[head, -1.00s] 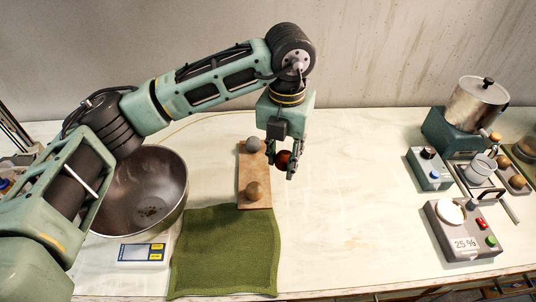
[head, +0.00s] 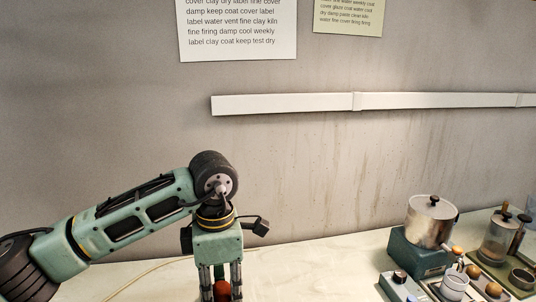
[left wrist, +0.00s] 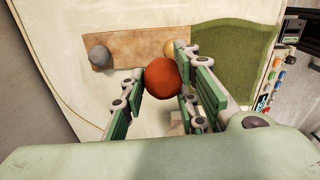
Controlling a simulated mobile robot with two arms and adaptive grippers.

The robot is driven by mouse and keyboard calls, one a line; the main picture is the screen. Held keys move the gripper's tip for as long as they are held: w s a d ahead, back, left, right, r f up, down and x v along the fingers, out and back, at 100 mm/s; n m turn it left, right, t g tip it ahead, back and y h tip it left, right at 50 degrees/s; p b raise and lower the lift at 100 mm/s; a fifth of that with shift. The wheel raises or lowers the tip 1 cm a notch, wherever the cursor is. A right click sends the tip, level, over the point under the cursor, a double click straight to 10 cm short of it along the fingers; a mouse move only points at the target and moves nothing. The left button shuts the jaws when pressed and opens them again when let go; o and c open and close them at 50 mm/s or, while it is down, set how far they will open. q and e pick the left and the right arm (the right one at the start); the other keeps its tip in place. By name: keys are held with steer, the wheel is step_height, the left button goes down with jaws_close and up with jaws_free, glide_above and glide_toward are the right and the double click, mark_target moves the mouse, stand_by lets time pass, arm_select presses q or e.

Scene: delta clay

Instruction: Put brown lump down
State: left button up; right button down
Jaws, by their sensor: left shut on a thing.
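The brown lump (head: 222,290), a reddish-brown ball, is held between the fingers of my left gripper (left wrist: 160,72). It also shows in the left wrist view (left wrist: 169,77). The gripper is shut on it, beside the long edge of a tan board (left wrist: 132,46). A grey lump (left wrist: 99,55) sits at one end of the board. A yellowish lump (left wrist: 170,47) near the other end is partly hidden by a finger. The gap between the held lump and the table cannot be told. My right gripper is not in view.
A green mat (left wrist: 238,52) lies at the board's end, with a device with coloured buttons (left wrist: 275,75) beyond it. Pale table beside the board is clear.

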arm_select(q)
steer(key=a+r+m, duration=0.6)
steer(key=a+m, duration=0.3)
steer(key=m, duration=1.2)
steer(key=shift+a+r, duration=0.35)
steer(key=shift+a, duration=0.05)
